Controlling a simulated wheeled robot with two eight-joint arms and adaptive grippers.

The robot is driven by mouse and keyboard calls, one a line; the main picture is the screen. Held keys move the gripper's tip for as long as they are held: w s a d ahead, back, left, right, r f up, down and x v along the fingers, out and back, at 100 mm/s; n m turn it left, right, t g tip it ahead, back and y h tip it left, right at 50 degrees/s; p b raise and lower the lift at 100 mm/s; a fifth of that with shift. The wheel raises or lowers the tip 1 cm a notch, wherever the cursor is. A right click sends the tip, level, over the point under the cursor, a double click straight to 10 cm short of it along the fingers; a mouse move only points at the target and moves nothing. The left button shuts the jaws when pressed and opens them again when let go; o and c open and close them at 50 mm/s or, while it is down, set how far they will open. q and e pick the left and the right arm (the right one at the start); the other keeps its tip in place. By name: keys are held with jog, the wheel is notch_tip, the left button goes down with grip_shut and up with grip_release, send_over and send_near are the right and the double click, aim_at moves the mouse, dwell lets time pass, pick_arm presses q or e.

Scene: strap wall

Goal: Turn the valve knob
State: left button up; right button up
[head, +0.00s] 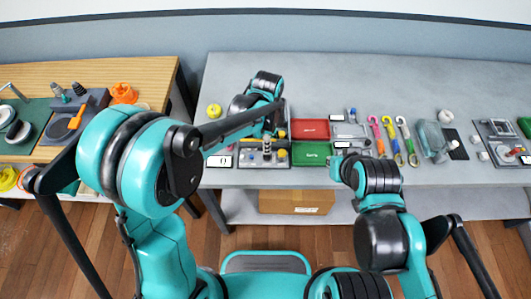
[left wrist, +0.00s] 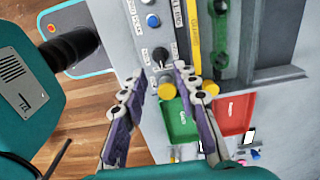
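A small black knob with a white pointer mark (left wrist: 160,55) stands on a light grey panel (left wrist: 147,38) in the left wrist view. It looks like the valve knob, though I cannot read its label. My left gripper (left wrist: 160,73) is open, with its two purple-padded fingers apart. The knob shows just beyond and between the fingertips; contact cannot be told. In the head view the panel (head: 248,159) lies at the table's front edge, with my left gripper (head: 268,135) over it, small and partly hidden. My right gripper (head: 335,165) is by the green tray; its fingers are unclear.
Red (head: 310,129) and green (head: 311,153) trays lie right of the panel. A blue button (left wrist: 153,20) and yellow round parts (left wrist: 167,90) are near the knob. Coloured hooks (head: 389,135) lie farther right. The table's back is mostly clear.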

aim_at(267, 156)
pick_arm(q)
notch_tip(267, 156, down, 6)
jog(key=shift+f+b, duration=0.1)
jog(key=shift+b, duration=0.7)
grip_shut()
